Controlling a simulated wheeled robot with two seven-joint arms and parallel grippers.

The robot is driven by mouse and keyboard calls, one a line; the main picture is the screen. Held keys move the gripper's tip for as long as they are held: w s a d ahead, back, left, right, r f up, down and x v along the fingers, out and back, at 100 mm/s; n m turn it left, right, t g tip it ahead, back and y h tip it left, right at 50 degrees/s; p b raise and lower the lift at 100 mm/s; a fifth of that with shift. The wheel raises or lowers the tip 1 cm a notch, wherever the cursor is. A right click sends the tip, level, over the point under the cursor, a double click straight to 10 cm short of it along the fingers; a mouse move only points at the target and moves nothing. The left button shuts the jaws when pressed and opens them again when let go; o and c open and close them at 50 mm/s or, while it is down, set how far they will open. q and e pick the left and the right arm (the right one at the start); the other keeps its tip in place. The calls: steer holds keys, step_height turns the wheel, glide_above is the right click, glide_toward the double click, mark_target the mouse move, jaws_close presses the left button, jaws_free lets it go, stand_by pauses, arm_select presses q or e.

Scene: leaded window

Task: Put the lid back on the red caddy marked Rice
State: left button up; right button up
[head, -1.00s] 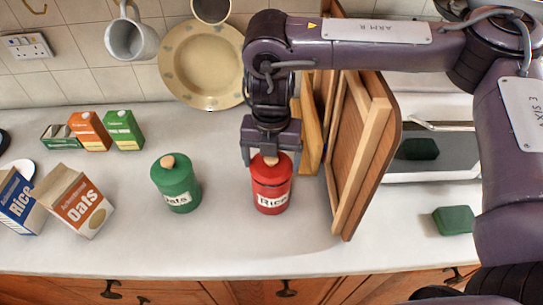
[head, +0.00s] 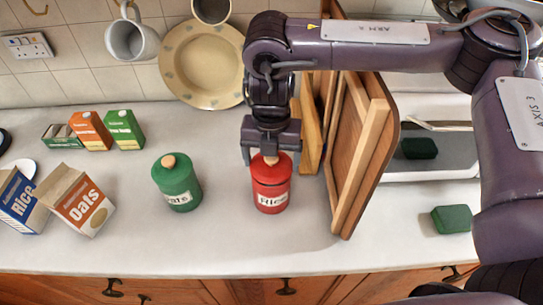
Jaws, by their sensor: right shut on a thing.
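The red caddy (head: 271,199) labelled Rice stands upright on the worktop near the middle of the head view. Its red lid (head: 270,171) with a pale wooden knob sits at the top of the caddy, with a dark line between lid and body. My right gripper (head: 269,157) points down from above and is shut on the lid's knob, its fingers on either side. I cannot tell whether the lid is fully seated. My left gripper is out of view.
A green caddy (head: 177,184) labelled Oats stands to the left. Wooden boards (head: 361,150) lean upright close on the right of the red caddy. Cartons of oats (head: 76,201) and rice (head: 19,205) are at far left. Green blocks (head: 452,219) lie at right. The front worktop is clear.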

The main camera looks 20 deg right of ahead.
steer(key=shift+r+p, duration=0.1)
steer(key=shift+p, duration=0.2)
steer(key=shift+f, duration=0.2)
stand_by(1.2)
steer(key=shift+p, duration=0.4)
stand_by(0.4)
steer(key=o, duration=0.8)
steer(key=shift+r, duration=0.1)
steer(key=shift+r+p, duration=3.4)
steer(key=shift+p, duration=0.4)
